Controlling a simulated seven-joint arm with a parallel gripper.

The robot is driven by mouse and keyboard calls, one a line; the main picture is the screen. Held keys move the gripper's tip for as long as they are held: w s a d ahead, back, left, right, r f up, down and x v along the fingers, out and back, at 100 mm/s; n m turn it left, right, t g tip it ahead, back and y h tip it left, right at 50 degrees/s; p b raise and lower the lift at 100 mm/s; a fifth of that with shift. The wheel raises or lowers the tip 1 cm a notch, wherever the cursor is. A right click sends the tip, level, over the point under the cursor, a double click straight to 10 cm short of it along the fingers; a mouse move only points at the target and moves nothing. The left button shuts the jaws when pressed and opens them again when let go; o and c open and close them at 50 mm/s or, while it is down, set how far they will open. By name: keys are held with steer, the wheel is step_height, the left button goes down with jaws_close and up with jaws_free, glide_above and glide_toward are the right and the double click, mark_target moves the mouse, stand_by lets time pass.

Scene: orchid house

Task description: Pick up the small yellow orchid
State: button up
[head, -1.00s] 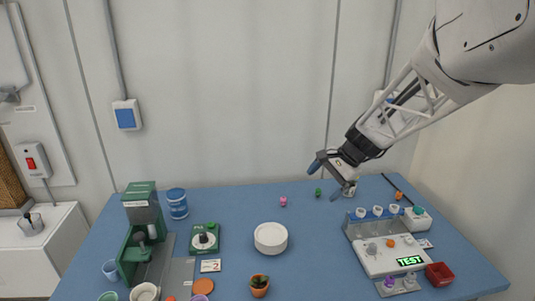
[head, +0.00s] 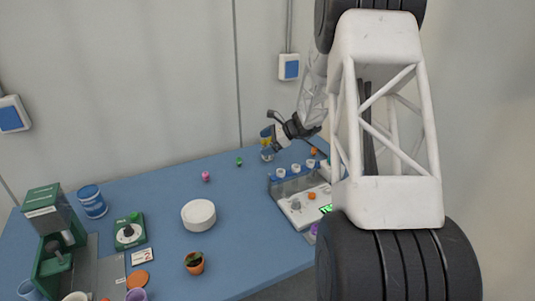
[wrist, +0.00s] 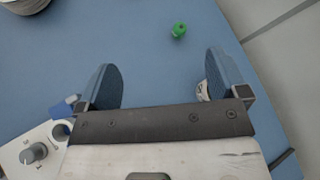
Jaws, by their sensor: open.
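A small yellow bloom (head: 266,141), which looks like the small yellow orchid, shows above a small pale pot (head: 267,153) at the table's far edge in the head view. My gripper (head: 271,131) is open beside and above it, with its fingers spread around that spot in the picture. I cannot tell whether they touch it. In the wrist view my gripper (wrist: 163,75) is open, with nothing between its blue fingers but table. A whitish patterned thing (wrist: 202,91) is partly hidden behind the right finger; I cannot tell whether it is the pot.
A green piece (wrist: 179,30) lies beyond the fingertips; a pink one (head: 206,176) lies farther left. A round white stand (head: 198,215) is mid-table. The table between is clear.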

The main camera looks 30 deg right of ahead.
steer(key=w+d+f+m+t, duration=0.1)
steer(key=d+f, duration=0.2)
steer(key=w+d+f+m+t, duration=0.1)
steer(key=w+d+f+m, duration=0.1)
steer(key=d+f, duration=0.1)
steer(key=w+d+f+m+t, duration=0.1)
steer(key=w+d+f+m, duration=0.1)
steer(key=d, duration=0.3)
steer(key=shift+w+d+f, duration=0.1)
steer(key=shift+w+f, duration=0.15)
steer(key=shift+f, duration=0.55)
steer(key=shift+x, duration=1.3)
steer(key=shift+x, duration=2.6)
steer(key=c, duration=1.1)
